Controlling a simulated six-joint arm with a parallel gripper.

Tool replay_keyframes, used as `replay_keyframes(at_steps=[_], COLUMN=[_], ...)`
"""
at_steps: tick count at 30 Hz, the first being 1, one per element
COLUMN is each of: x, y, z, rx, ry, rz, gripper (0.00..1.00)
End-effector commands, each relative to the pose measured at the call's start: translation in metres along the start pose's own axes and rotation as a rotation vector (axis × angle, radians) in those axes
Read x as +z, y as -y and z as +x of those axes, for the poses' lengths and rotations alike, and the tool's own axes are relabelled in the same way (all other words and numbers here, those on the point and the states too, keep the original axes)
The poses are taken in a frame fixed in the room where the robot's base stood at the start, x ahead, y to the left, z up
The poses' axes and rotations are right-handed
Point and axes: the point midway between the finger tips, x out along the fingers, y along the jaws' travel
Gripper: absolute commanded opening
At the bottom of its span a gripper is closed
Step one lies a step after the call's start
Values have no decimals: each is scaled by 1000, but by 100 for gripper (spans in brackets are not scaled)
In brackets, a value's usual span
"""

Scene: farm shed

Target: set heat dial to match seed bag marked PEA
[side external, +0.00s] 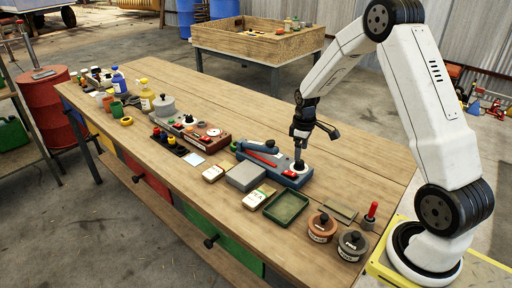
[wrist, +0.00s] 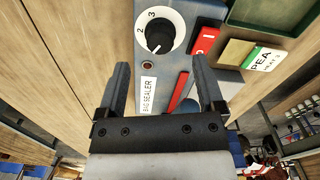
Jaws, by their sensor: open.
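The blue-grey bag sealer (side external: 255,158) lies on the bench with a red bar along it, and it fills the middle of the wrist view (wrist: 176,72). Its white heat dial (wrist: 178,22) has a black knob (wrist: 160,37); the figures 2 and 3 show, but I cannot clearly tell the pointer's setting. The seed bag marked PEA (wrist: 264,57) seems to read HEAT 3 in small print; it lies near the sealer in the side view (side external: 258,196). My gripper (wrist: 161,62) is open, its fingers apart and empty, just above the sealer by the dial.
A green tray (side external: 305,200), a grey block (side external: 260,174) and another small bag (side external: 213,174) lie close to the sealer. Two lidded pots (side external: 322,228) stand at the near end. The bench's right back strip is clear.

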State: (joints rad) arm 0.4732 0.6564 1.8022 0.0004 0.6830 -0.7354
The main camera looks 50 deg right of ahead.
Motion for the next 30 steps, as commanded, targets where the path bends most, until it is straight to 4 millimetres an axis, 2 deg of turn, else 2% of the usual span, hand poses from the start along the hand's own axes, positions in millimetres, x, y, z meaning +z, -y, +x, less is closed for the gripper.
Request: replay_keyframes(at_steps=[6, 12, 24, 25, 30], x=[0, 0, 0, 0, 0], y=[0, 0, 0, 0, 0], z=[27, 43, 48, 48, 48], rx=[-2, -1, 0, 0, 0], ry=[1, 0, -1, -1, -1], rz=[0, 0, 0, 0, 0], gripper=[87, 87, 87, 84, 30])
